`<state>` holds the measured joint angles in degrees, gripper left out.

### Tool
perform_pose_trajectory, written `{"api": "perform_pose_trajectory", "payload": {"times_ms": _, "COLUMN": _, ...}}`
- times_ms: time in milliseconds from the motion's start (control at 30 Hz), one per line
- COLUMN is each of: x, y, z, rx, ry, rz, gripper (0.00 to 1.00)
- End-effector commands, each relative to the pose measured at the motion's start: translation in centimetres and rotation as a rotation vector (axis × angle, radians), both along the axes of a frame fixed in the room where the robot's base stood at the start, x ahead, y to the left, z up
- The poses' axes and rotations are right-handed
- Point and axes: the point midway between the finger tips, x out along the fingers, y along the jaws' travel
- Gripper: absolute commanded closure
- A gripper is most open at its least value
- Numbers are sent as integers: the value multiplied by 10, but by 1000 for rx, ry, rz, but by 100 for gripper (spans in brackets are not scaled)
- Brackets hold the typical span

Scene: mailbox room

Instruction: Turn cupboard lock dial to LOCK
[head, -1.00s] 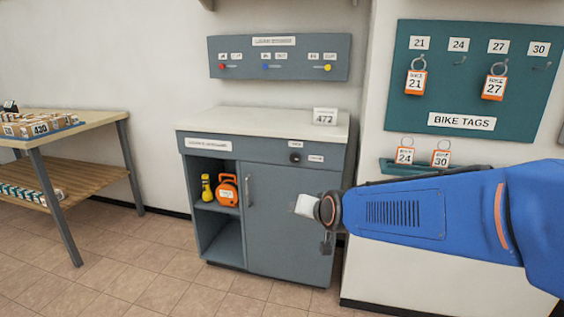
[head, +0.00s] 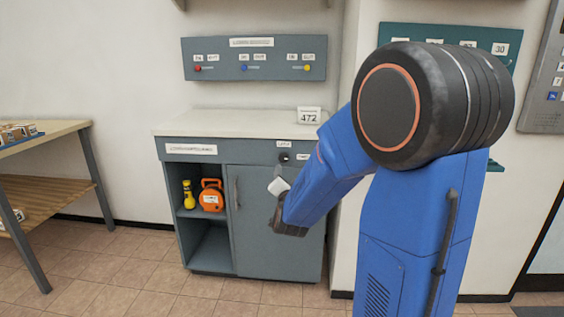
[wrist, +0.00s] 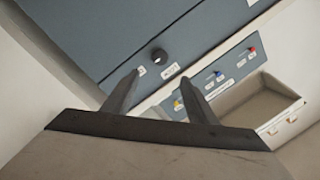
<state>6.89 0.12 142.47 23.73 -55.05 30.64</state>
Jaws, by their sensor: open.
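The cupboard (head: 265,235) is grey with a pale top. Its small black dial (head: 284,157) sits on the upper front strip, towards the right end. One small white label is above the dial and another is to its right; I cannot read them or the dial's pointer. In the wrist view the dial (wrist: 158,55) shows as a round black knob beyond my fingertips, with two labels near it. My gripper (wrist: 160,85) is open and empty, its fingers apart and not on the dial. In the head view my wrist is in front of the cupboard door, below the dial.
The cupboard door (head: 255,215) is closed. The open shelves beside it hold a yellow torch (head: 188,194) and an orange case (head: 211,196). A 472 sign (head: 309,115) stands on top. A panel (head: 253,60) with coloured knobs hangs above. A wooden table (head: 45,135) is at left.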

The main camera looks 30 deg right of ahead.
Motion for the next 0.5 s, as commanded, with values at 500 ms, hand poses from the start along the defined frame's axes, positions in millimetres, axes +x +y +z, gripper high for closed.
{"api": "perform_pose_trajectory", "payload": {"times_ms": 500, "x": 82, "y": -41, "z": 0, "rx": -1, "ry": 1, "rz": -1, "gripper": 48}}
